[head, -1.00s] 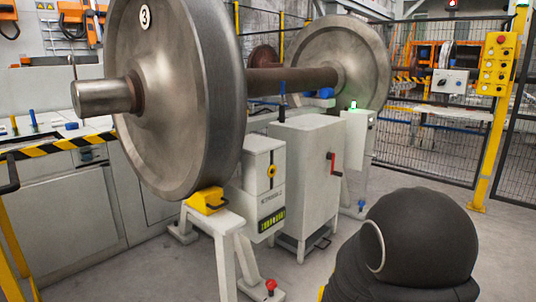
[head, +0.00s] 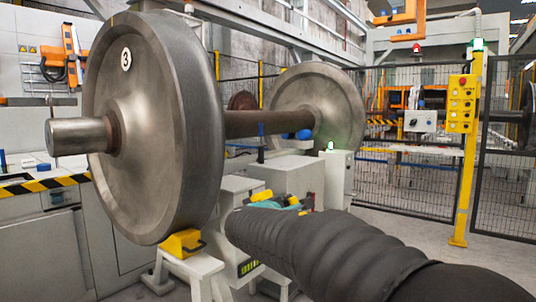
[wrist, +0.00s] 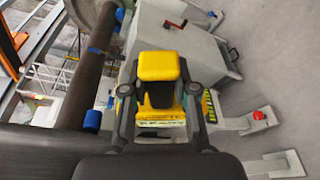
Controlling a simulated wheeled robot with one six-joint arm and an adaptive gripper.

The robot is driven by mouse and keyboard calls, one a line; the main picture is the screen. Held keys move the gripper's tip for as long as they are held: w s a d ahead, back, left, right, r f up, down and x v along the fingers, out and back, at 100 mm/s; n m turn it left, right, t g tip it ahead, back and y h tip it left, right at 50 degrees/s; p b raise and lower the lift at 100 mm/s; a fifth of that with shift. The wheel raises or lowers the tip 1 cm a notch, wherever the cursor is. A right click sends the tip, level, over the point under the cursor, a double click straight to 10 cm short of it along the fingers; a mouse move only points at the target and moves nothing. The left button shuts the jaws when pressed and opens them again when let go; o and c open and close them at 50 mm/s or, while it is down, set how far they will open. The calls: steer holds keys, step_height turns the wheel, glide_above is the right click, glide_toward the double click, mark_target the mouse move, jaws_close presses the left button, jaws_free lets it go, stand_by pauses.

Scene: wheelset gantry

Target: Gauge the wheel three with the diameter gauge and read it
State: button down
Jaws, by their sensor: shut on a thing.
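Wheel three (head: 150,120) is the large near steel wheel at left in the head view, marked with a white "3" disc (head: 126,60). It sits on the axle (head: 255,124) shared with a far wheel (head: 322,105). My gripper (wrist: 159,95) is shut on a yellow and dark tool, which I take to be the diameter gauge (wrist: 159,66). In the head view my sleeved arm hides most of the gripper, right of wheel three's rim and apart from it; yellow bits show beyond the sleeve. No gauge reading is legible.
A yellow chock (head: 180,243) on a pale stand sits under wheel three. Pale machine cabinets (head: 290,176) stand below the axle. A bench with striped edge (head: 40,186) is at left. A yellow control post (head: 466,150) and mesh fence are at right. Floor (head: 415,245) is open there.

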steer(key=s+a+r+m+t, duration=0.1)
steer(key=s+a+r+m, duration=0.1)
steer(key=r, duration=0.6)
steer(key=s+a+r+m+t+b, duration=0.1)
steer(key=s+a+r+m, duration=0.1)
steer(key=r, duration=0.6)
steer(key=shift+s+a+r+y+b, duration=0.35)
steer(key=shift+s+a, duration=0.2)
steer(key=shift+s, duration=0.35)
steer(key=shift+f, duration=0.15)
steer(key=shift+a, duration=0.1)
steer(key=shift+w+a+p, duration=0.35)
steer(key=shift+w+a, duration=0.45)
steer(key=shift+a, duration=0.25)
steer(key=shift+w+a+p, duration=0.35)
steer(key=shift+w+a, duration=0.45)
steer(key=shift+a, duration=0.25)
steer(key=shift+w+a+p, duration=0.4)
steer(key=shift+w+a, duration=0.3)
steer(key=shift+a, duration=0.2)
steer(key=shift+w+a+p, duration=0.4)
steer(key=shift+w+a, duration=0.3)
steer(key=shift+a, duration=0.15)
stand_by(0.4)
